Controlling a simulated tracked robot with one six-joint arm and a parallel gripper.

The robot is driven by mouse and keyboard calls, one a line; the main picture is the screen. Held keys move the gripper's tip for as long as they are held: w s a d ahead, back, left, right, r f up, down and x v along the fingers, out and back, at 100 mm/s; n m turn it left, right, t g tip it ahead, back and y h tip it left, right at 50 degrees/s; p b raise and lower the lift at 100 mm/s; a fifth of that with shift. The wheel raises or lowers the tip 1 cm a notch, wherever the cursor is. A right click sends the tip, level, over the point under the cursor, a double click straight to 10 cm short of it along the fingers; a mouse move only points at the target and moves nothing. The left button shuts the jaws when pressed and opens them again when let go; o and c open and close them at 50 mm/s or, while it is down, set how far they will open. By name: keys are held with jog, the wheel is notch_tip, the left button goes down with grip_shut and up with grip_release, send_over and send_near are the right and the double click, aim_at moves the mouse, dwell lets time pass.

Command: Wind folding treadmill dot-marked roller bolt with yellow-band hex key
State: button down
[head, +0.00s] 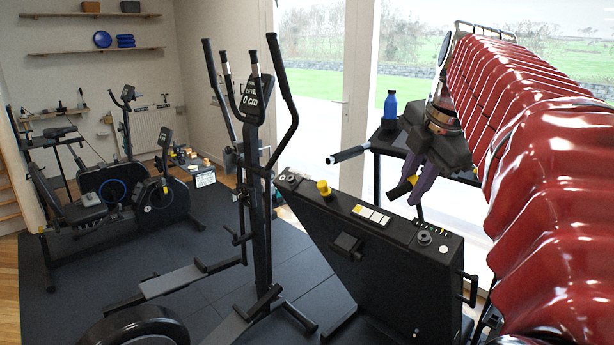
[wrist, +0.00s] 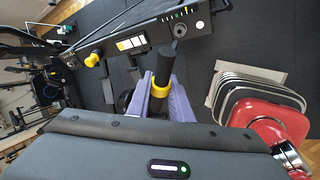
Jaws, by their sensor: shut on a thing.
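The folding treadmill (head: 385,270) is a dark frame tilted up at the centre right, and its end beam (wrist: 110,48) crosses the top of the wrist view. A round bolt fitting (head: 425,238) sits at the beam's right end, beside small coloured marks; it also shows in the wrist view (wrist: 179,30). I cannot make out which marks are dots. My gripper (head: 404,198) is shut on the hex key, whose black handle with a yellow band (wrist: 163,78) stands between the purple fingers. The key points toward the bolt fitting; whether they touch is unclear.
A yellow knob (head: 324,188) and a label panel (head: 371,215) are on the same beam. An elliptical trainer (head: 262,180) stands close on the left. A blue bottle (head: 390,105) stands behind my gripper. Dark mats (head: 95,290) cover the floor.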

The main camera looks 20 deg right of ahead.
aim_at(417, 206)
jog(key=shift+w+d+f, duration=0.15)
jog(key=shift+d+f, duration=0.2)
jog(key=shift+f, duration=0.3)
jog(key=shift+w+d+f, duration=0.15)
jog(key=shift+d+f, duration=0.2)
jog(key=shift+f, duration=0.3)
jog(key=shift+w+d+f, duration=0.15)
jog(key=shift+d+f, duration=0.2)
jog(key=shift+f, duration=0.3)
jog(key=shift+w+d+f, duration=0.15)
jog(key=shift+d+f, duration=0.45)
jog(key=shift+f, duration=0.35)
dwell(1.9)
jog(key=c, duration=2.2)
grip_release()
grip_shut()
